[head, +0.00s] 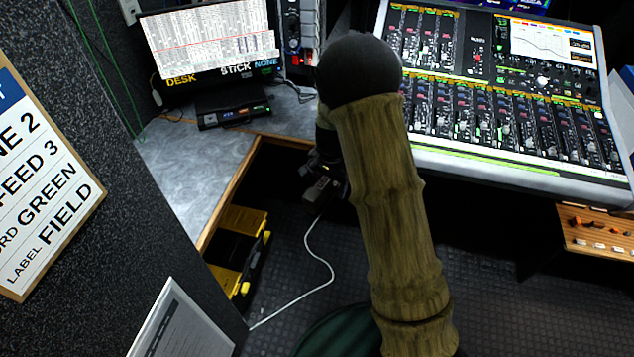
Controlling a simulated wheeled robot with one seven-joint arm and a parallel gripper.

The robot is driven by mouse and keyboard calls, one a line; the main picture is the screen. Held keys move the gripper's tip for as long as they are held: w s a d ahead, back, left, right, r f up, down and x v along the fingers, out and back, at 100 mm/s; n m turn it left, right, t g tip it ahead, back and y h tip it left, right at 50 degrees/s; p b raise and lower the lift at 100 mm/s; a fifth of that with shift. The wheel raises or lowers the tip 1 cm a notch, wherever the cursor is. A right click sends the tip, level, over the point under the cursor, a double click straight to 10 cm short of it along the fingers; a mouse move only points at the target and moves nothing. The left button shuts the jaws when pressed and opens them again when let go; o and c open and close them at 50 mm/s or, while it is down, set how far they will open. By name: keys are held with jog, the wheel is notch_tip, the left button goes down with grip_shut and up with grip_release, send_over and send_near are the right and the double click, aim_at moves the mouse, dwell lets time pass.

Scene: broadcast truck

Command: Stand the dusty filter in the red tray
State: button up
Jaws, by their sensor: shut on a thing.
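My arm rises through the middle of the head view, and its dark round joint hides what lies behind it. Part of a black mechanism, which looks like my gripper (322,188), shows just left of the arm, over the dark space below the desk. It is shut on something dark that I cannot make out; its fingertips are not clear. I cannot identify the dusty filter. I see no red tray in this view.
A grey desk (185,165) with a wooden edge holds a monitor (208,45) and a small black unit (233,115). A mixing console (510,100) stands right. A yellow-and-black case (238,250) and a white cable (325,268) lie low. Dark panels close off the left.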

jog(key=s+d+f+n, duration=0.1)
jog(key=d+f+n, duration=0.1)
jog(key=d+n, duration=0.2)
jog(key=s+d+f+n, duration=0.1)
jog(key=s+d+n, duration=0.1)
jog(key=d, duration=0.7)
jog(key=shift+d+f+n, duration=0.25)
jog(key=shift+f+n, duration=0.1)
jog(key=shift+n, duration=0.55)
